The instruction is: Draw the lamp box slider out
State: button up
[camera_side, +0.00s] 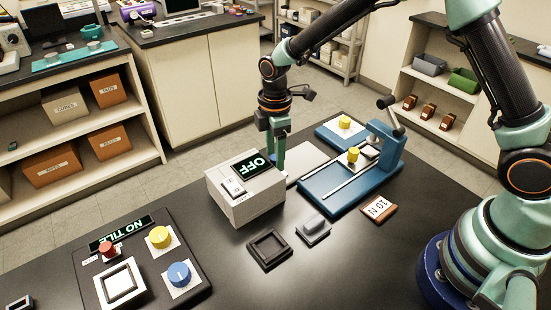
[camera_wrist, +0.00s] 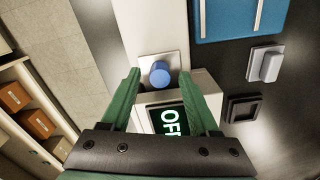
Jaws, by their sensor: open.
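The lamp box (camera_side: 246,200) is a pale box with a dark screen reading OFF and a small light-coloured switch on top. Its OFF screen also shows in the wrist view (camera_wrist: 168,121). Just beyond the box, a blue round knob (camera_wrist: 160,73) sits on a white square plate, on a pale strip that may be the slider; the side view hides this knob. My gripper (camera_side: 278,160) points down behind the box. In the wrist view its green fingers (camera_wrist: 159,76) are open, one on each side of the blue knob. I cannot tell whether they touch it.
A blue profiler stage (camera_side: 352,178) with yellow knobs stands right of the box. A black square frame (camera_side: 268,250), a grey block (camera_side: 313,230) and a brown tag (camera_side: 378,208) lie in front. A NO TILE panel (camera_side: 140,265) is front left.

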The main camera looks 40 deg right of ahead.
grip_shut()
dwell(1.5)
